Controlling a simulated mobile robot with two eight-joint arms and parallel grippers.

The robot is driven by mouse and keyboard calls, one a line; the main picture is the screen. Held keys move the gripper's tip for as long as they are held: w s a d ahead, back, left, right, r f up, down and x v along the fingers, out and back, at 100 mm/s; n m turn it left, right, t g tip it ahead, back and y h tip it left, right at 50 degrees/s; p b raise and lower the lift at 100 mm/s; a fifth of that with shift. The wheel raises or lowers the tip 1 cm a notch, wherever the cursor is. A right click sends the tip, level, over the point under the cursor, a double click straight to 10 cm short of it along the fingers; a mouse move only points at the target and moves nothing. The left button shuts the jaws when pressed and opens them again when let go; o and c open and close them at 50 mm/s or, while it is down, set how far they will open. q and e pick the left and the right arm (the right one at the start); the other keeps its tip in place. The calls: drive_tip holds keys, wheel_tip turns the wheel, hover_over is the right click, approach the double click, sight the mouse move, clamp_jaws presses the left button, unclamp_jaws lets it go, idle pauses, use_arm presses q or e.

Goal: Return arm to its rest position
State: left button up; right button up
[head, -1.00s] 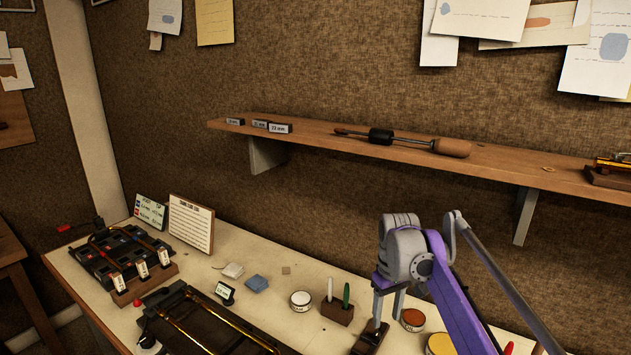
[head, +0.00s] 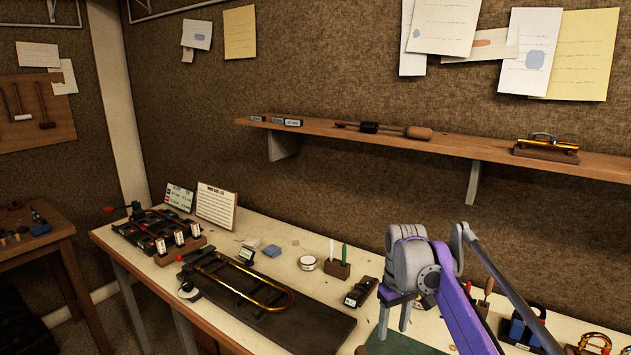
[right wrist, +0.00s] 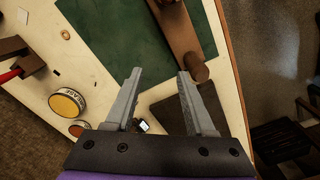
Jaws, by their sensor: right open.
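My right arm, purple and grey, comes in from the lower right of the head view. Its right gripper (head: 394,322) points down over the workbench (head: 285,236), with nothing between its fingers. In the right wrist view the same gripper (right wrist: 159,74) has its two grey fingers well apart and empty. A green mat (right wrist: 115,40) and a brown wooden piece with a round end (right wrist: 185,45) lie below and beyond the fingers. My left gripper is not in view.
A brass slide (head: 275,297) lies on a dark mat (head: 310,328) left of the gripper. A wall shelf (head: 330,136) holds a wooden-handled tool (head: 410,131). Small tins, including one (right wrist: 67,104), stand on the bench. A side table (head: 50,240) stands at left.

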drive_tip(key=s+f+m+t, duration=0.2)
drive_tip(key=s+t, duration=0.1)
drive_tip(key=s, duration=1.3)
drive_tip(key=s+f+m+t, duration=0.2)
drive_tip(key=s+f, duration=0.8)
drive_tip(key=s, duration=0.4)
drive_tip(key=shift+s+f, duration=0.25)
drive_tip(key=shift+f, duration=0.05)
drive_tip(key=shift+w, duration=0.1)
